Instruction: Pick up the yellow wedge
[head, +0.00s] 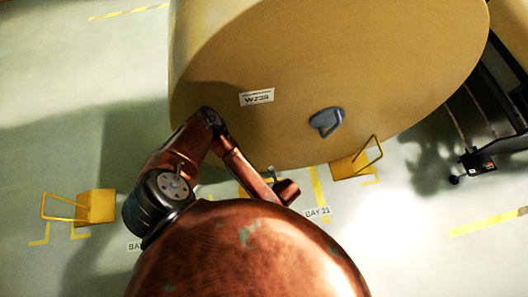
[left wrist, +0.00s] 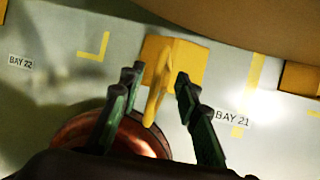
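A yellow wedge (left wrist: 190,58) with a looped yellow handle (left wrist: 156,92) sits on the floor against the foot of the large roll. In the left wrist view the handle rises between the two dark fingers of my left gripper (left wrist: 160,73). The fingers are open, with visible gaps to the handle on both sides. In the head view my copper left arm covers most of this wedge and the gripper. My right gripper is in neither view.
The huge brown kraft roll (head: 330,60) with label W239 fills the upper middle. Other yellow wedges with handles stand at left (head: 97,206) and right (head: 348,167). A dark wheeled frame (head: 478,163) is at far right.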

